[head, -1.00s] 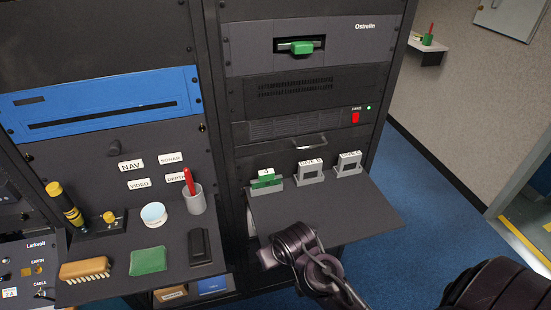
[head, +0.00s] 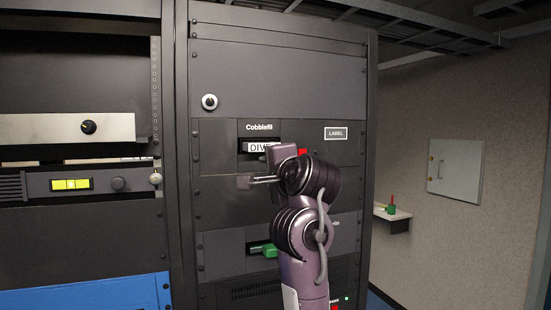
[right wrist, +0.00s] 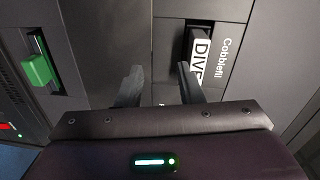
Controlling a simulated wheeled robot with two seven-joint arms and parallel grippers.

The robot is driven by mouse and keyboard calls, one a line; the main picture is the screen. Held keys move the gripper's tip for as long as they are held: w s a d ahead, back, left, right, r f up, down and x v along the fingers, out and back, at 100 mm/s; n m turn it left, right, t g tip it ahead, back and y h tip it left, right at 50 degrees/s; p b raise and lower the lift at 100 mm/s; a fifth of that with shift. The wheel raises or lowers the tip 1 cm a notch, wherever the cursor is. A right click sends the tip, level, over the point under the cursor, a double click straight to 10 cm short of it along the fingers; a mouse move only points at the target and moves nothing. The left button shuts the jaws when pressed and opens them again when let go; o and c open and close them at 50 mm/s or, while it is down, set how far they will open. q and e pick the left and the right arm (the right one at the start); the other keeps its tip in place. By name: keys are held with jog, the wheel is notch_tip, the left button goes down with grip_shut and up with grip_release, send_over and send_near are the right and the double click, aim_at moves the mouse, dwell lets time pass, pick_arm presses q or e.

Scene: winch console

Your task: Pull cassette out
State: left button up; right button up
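A cassette (head: 257,147) labelled "DIVE" sits in the slot of the Cobblefil unit (head: 259,128). Its pale label faces out and is partly hidden by my right gripper. It also shows in the right wrist view (right wrist: 200,50), label turned sideways, in a dark slot. My right gripper (head: 247,171) is in front of this unit, just below and right of the cassette. In the right wrist view its two fingers (right wrist: 160,78) are apart with nothing between them; the cassette is beyond and right of them. My left gripper is not in view.
Below, a green-handled cassette (head: 262,249) sits in another drive; it also shows in the right wrist view (right wrist: 37,70). A round knob (head: 209,102) is above left of the Cobblefil unit. A small wall shelf (head: 394,218) is at right.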

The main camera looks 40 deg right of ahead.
notch_tip(320, 180, up, 5)
jog(key=s+m, duration=0.2)
jog(key=shift+n+t, duration=0.3)
jog(key=shift+t, duration=0.1)
jog(key=shift+d+f+x, duration=0.1)
jog(key=shift+d+x, duration=0.05)
jog(key=shift+x, duration=1.1)
jog(key=shift+d+f+x, duration=0.1)
jog(key=shift+x, duration=1.2)
jog(key=shift+d+f+x, duration=0.1)
jog(key=shift+d+x, duration=0.05)
jog(key=shift+x, duration=1.1)
jog(key=shift+s+r, duration=0.1)
grip_shut()
jog(key=shift+s+h, duration=0.15)
jog(key=shift+h, duration=0.15)
jog(key=shift+v, duration=2.85)
